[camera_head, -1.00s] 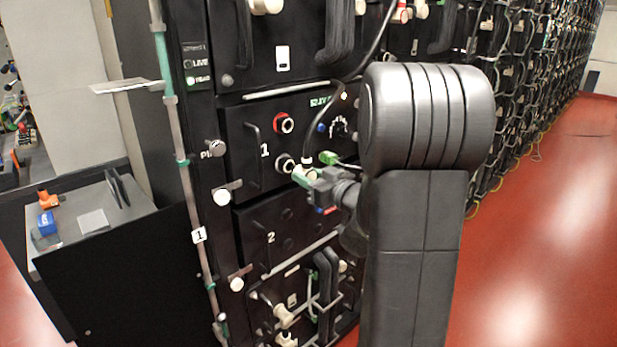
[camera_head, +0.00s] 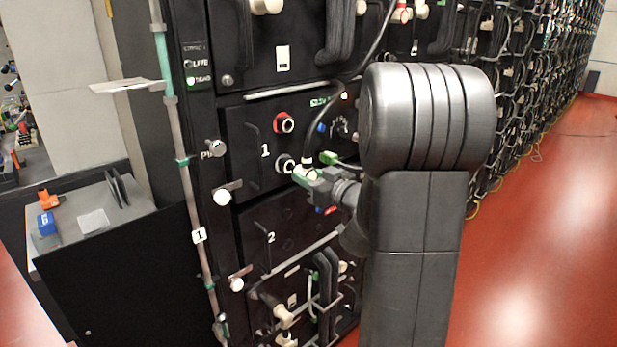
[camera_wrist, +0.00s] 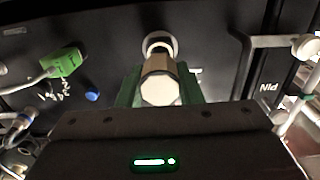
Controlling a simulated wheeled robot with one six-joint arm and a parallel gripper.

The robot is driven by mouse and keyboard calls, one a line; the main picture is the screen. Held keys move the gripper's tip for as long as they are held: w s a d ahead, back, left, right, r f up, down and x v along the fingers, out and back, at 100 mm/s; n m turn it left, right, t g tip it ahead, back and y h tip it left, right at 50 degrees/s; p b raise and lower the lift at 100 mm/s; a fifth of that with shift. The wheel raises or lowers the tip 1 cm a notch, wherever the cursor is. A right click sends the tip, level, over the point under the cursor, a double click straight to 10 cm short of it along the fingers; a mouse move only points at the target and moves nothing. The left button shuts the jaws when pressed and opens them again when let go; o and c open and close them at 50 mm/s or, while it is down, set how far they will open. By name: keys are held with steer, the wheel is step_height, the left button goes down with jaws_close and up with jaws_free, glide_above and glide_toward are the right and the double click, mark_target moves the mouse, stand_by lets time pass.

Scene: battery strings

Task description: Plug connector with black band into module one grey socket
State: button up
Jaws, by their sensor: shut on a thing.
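Module one (camera_head: 240,150) is the black panel marked 1. It has a red-ringed socket (camera_head: 284,122) above and a grey socket (camera_head: 285,164) below. My gripper (camera_head: 306,177) is shut on a pale connector (camera_head: 300,174) right in front of the grey socket. A black cable rises from the connector; I cannot make out its band for certain. In the wrist view the connector (camera_wrist: 160,88) sits between the green fingers and lines up with the grey socket ring (camera_wrist: 159,42). Its tip overlaps the ring; I cannot tell how deep it sits.
A green plug (camera_head: 328,157) and a blue knob (camera_head: 321,127) are right of the sockets. The black cable (camera_head: 318,120) loops above my gripper. A handle stands left of the sockets. A grey-topped cart (camera_head: 125,215) is at left; red floor is open at right.

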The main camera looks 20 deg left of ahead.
mark_target(298, 171)
steer(key=shift+x, duration=1.8)
steer(key=o, duration=1.2)
steer(key=shift+c, duration=0.2)
steer(key=v, duration=1.3)
steer(key=shift+d, duration=0.35)
